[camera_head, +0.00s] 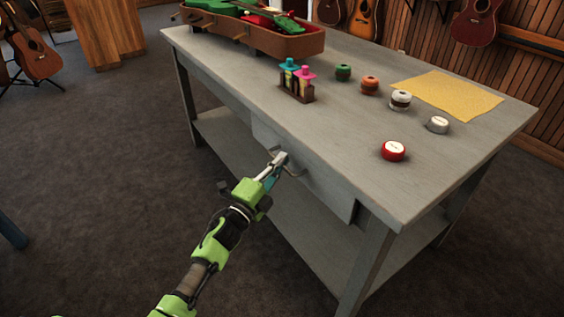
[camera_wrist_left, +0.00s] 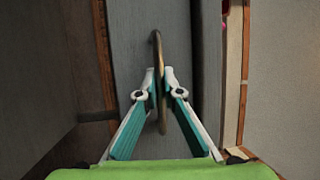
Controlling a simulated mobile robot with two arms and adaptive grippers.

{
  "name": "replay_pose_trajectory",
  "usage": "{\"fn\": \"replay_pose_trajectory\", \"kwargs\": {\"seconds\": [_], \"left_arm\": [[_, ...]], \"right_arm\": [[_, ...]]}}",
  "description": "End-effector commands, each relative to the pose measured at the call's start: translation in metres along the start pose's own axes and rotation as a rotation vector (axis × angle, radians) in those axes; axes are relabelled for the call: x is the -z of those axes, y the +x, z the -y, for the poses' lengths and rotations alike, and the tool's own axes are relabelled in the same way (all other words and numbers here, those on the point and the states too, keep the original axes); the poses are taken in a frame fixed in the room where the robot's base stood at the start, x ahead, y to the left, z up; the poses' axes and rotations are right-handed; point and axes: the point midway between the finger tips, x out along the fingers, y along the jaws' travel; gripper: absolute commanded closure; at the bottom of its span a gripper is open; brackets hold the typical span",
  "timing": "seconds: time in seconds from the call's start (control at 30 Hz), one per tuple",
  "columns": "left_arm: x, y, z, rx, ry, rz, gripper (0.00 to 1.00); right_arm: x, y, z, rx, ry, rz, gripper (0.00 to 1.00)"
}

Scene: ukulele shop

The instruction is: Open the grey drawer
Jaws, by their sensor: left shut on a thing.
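The grey drawer (camera_head: 325,187) is set in the front of a grey table (camera_head: 350,125). Its front stands out a little from the table edge at the left end. My left gripper (camera_head: 276,163) is at the drawer's handle (camera_head: 295,170). In the left wrist view, the two fingertips (camera_wrist_left: 161,92) are closed on the handle (camera_wrist_left: 157,50), a thin bar in front of the grey drawer front (camera_wrist_left: 170,25). My right gripper is not in view.
On the tabletop are an open brown case (camera_head: 270,40) with a green ukulele, small bottles in a holder (camera_head: 297,88), several round tins, among them a red one (camera_head: 393,151), and a yellow cloth (camera_head: 446,95). A lower shelf (camera_head: 225,135) runs under the table. The floor (camera_head: 100,170) left of the table is clear.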

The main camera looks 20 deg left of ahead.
Motion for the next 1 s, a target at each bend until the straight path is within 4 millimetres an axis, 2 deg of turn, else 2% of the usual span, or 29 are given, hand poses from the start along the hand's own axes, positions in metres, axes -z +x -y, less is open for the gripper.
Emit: {"fn": "replay_pose_trajectory", "kwargs": {"seconds": [0.27, 0.5, 0.8, 1.0], "left_arm": [[-0.018, -0.044, 0.007, -0.008, 0.001, 0.0, 1.0], [-0.042, -0.104, 0.019, -0.01, 0.002, 0.001, 1.0], [-0.073, -0.178, 0.034, -0.009, 0.001, 0.001, 1.0], [-0.09, -0.219, 0.042, -0.008, 0.0, 0.002, 1.0]], "right_arm": [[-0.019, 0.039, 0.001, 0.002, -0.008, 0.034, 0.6], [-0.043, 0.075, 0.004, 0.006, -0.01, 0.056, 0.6], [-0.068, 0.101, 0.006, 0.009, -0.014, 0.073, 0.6], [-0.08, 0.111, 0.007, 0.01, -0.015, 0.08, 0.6]]}}
